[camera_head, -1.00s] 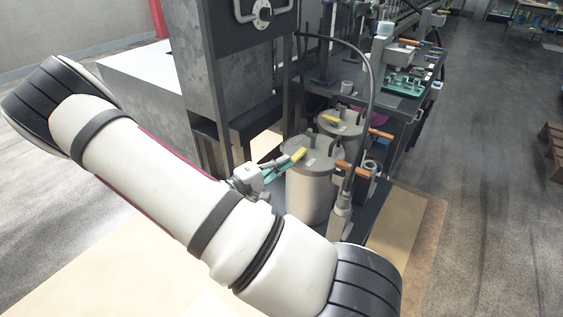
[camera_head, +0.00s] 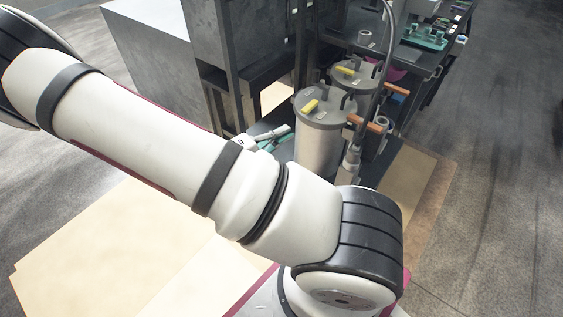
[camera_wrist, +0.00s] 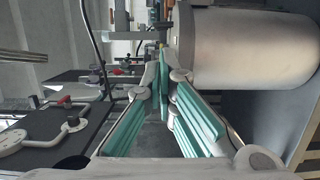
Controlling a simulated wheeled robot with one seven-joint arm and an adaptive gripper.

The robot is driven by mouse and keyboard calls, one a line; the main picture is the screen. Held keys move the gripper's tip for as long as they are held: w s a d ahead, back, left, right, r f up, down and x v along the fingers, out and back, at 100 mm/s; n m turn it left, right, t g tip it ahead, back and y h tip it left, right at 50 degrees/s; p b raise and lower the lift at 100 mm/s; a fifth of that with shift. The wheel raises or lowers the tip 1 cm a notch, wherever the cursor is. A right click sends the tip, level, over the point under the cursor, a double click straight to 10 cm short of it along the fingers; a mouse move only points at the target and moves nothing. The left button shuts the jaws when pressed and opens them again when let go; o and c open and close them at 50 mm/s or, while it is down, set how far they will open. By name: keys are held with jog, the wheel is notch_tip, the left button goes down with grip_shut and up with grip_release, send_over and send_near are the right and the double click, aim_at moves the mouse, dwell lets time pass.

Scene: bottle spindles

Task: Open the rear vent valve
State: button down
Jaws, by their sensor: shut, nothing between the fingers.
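Two grey cylindrical tanks with flat lids stand one behind the other in the head view. The rear tank's lid (camera_head: 362,78) carries a yellow valve handle (camera_head: 345,70). The front tank (camera_head: 318,150) has a similar yellow handle (camera_head: 311,106) on its lid. My gripper (camera_head: 284,136), with teal finger pads, is shut and empty at the left side of the front tank, below its lid. My arm partly hides it. In the wrist view my gripper (camera_wrist: 162,60) points along a large grey cylinder (camera_wrist: 235,48), apparently the front tank, lying sideways in the picture.
Orange handles (camera_head: 368,123) stick out there. A dark metal frame (camera_head: 240,75) stands left of the tanks. A bench with green parts (camera_head: 425,37) is behind. Open floor lies at right.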

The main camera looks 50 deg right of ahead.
jog(key=s+a, duration=0.7)
jog(key=shift+a+p, duration=0.25)
jog(key=shift+p, duration=0.1)
jog(key=s+a+r+t+y, duration=0.1)
jog(key=s+a+r+y, duration=0.25)
jog(key=r+y, duration=0.3)
jog(key=s+a+r+n+t+y, duration=0.1)
jog(key=s+a+r+t+y, duration=0.15)
jog(key=a+r+y, duration=0.35)
jog(key=s+a+r+t+y, duration=0.1)
jog(key=s+a+r+y, duration=0.2)
jog(key=r+y, duration=0.35)
notch_tip(320, 180, up, 16)
jog(key=t+h+p, duration=0.1)
jog(key=t+p, duration=0.1)
jog(key=p, duration=1.1)
jog(key=shift+s+n, duration=0.2)
jog(key=shift+n, duration=0.1)
